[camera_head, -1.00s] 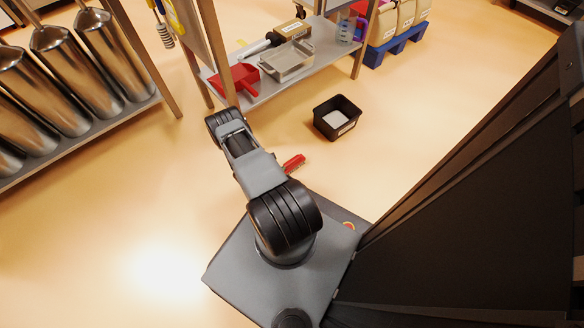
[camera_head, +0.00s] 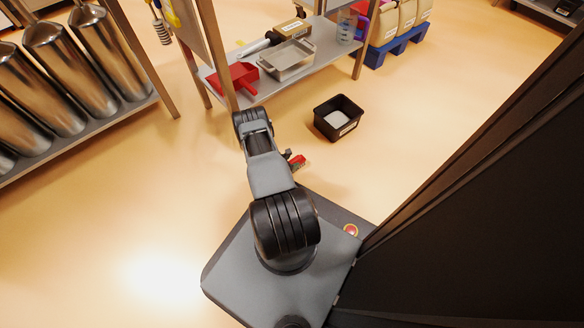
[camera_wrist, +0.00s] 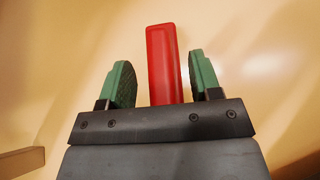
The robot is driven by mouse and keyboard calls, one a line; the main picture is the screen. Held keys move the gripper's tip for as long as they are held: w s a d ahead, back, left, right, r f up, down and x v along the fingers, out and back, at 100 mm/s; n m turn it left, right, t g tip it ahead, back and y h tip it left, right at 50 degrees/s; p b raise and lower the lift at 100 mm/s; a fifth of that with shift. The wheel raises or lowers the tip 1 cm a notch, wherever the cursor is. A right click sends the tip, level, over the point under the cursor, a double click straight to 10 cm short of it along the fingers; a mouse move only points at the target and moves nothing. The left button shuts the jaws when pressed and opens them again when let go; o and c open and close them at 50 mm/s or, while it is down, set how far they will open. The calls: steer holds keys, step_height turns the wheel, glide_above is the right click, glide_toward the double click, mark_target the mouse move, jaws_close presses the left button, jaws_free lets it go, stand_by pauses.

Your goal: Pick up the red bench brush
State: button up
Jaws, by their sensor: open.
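The red bench brush (camera_head: 298,162) lies on the floor just right of my arm in the head view, partly hidden by it. In the wrist view its red back or handle (camera_wrist: 164,62) points away from me, between the two green finger pads of my gripper (camera_wrist: 161,72). The gripper is open, with a gap on each side of the brush. I cannot tell whether the pads are level with the brush or above it. The bristles are not visible in the wrist view.
A black bin (camera_head: 338,117) stands on the floor beyond the brush. A low shelf (camera_head: 268,87) holds a red scoop (camera_head: 232,76) and a clear tray (camera_head: 289,60). Metal cylinders (camera_head: 88,62) stand on a rack at left. Open floor lies right of the bin.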

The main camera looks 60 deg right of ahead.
steer(key=shift+c, duration=0.2)
jaws_close()
stand_by(0.3)
steer(key=shift+r, duration=0.1)
